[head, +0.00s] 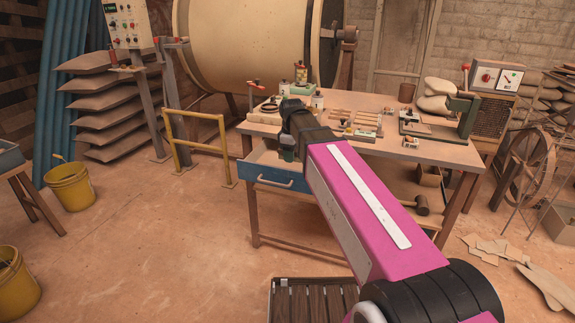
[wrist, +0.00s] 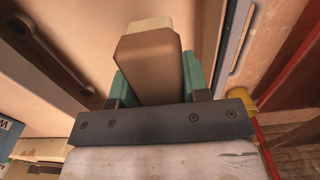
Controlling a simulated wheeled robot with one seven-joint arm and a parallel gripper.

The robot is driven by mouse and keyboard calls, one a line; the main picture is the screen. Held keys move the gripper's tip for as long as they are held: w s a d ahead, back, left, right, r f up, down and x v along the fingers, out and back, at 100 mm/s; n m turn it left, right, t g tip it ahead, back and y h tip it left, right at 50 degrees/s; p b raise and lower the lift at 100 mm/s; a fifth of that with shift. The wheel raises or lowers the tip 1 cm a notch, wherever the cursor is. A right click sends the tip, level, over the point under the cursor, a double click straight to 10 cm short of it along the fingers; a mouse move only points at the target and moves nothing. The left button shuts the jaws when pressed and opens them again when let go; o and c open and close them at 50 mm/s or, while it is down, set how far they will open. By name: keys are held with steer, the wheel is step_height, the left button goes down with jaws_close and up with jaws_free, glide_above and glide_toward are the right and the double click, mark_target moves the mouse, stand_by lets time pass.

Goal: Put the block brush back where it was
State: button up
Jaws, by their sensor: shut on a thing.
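My gripper (wrist: 152,82) has green fingers and is shut on the block brush (wrist: 148,60), a brown block with a cream end, in the wrist view. The brush points away from the wrist. In the head view my gripper (head: 288,154) is at the open blue drawer (head: 274,181) under the workbench, and my arm hides part of that area. The brush cannot be made out in the head view. In the wrist view I cannot tell whether the brush touches anything beyond it.
The workbench top (head: 388,150) holds bottles, small tools and a green press (head: 464,113). A yellow rail (head: 197,143) stands left of the bench. A mallet (head: 421,205) lies on the lower shelf.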

steer(key=w+f, duration=0.1)
steer(key=w+a+f, duration=0.1)
steer(key=w, duration=0.1)
steer(key=w+f, duration=0.1)
steer(key=w, duration=0.1)
steer(key=shift+a+f, duration=0.1)
steer(key=shift+a, duration=0.1)
steer(key=shift+f, duration=1.95)
steer(key=shift+f, duration=0.1)
steer(key=o, duration=1)
step_height(320, 180, up, 12)
steer(key=shift+r, duration=0.1)
